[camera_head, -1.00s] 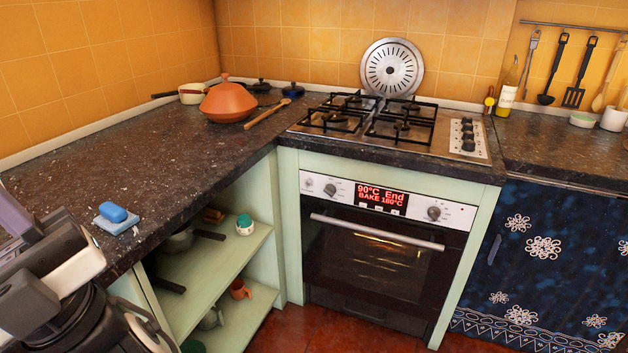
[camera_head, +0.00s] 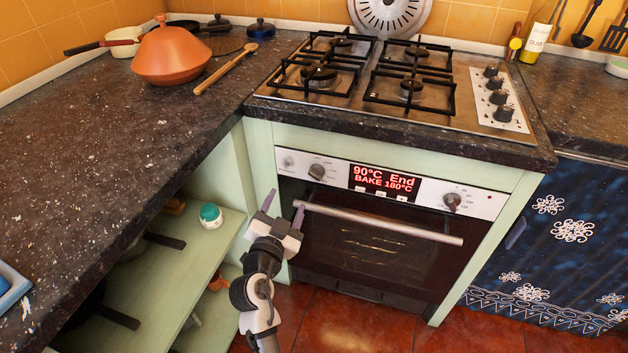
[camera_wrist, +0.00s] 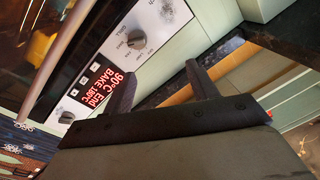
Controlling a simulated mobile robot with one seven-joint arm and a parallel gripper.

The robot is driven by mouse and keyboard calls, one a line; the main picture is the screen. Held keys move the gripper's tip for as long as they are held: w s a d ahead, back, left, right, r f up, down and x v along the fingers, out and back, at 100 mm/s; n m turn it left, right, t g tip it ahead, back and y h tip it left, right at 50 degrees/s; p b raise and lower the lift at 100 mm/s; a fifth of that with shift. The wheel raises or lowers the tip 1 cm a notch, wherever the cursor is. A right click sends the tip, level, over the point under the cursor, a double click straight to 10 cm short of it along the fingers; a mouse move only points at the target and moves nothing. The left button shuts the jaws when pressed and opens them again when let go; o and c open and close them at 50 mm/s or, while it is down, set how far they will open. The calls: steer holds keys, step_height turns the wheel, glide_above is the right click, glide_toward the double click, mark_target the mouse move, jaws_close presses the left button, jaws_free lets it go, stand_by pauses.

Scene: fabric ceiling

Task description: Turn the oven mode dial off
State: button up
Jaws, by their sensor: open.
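The oven's white control panel carries two dark dials and a red lit display (camera_head: 384,182) reading "90°C End, BAKE 180°C". The left dial (camera_head: 317,171) has printed words around it. It also shows in the wrist view (camera_wrist: 137,40), where "GRILL" and "Lower" seem legible. The right dial (camera_head: 452,202) has numbers beside it and shows at the lower left of the wrist view (camera_wrist: 74,92). My gripper (camera_head: 283,206) is open and empty, below and left of the left dial, apart from it. Its two fingers also show in the wrist view (camera_wrist: 160,72).
The oven handle (camera_head: 380,222) runs across the door to the right of my gripper. A worktop edge (camera_head: 400,137) overhangs the panel. Open green shelves (camera_head: 175,285) stand left of my gripper, with a blue cabinet (camera_head: 555,240) at the right. The floor before the oven is clear.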

mark_target(315, 177)
steer(key=shift+m+g+h, duration=0.4)
steer(key=shift+m+h, duration=0.2)
steer(key=shift+h, duration=0.1)
steer(key=w+d+f+p, duration=0.1)
steer(key=w+d, duration=0.1)
steer(key=w, duration=0.2)
steer(key=w+d+p, duration=0.1)
steer(key=w+d, duration=0.1)
steer(key=w, duration=0.2)
steer(key=w+d+f+p, duration=0.1)
steer(key=w+d+p, duration=0.1)
steer(key=w, duration=0.2)
steer(key=shift+w+d+f, duration=0.15)
steer(key=shift+d+f, duration=0.15)
steer(key=c, duration=1)
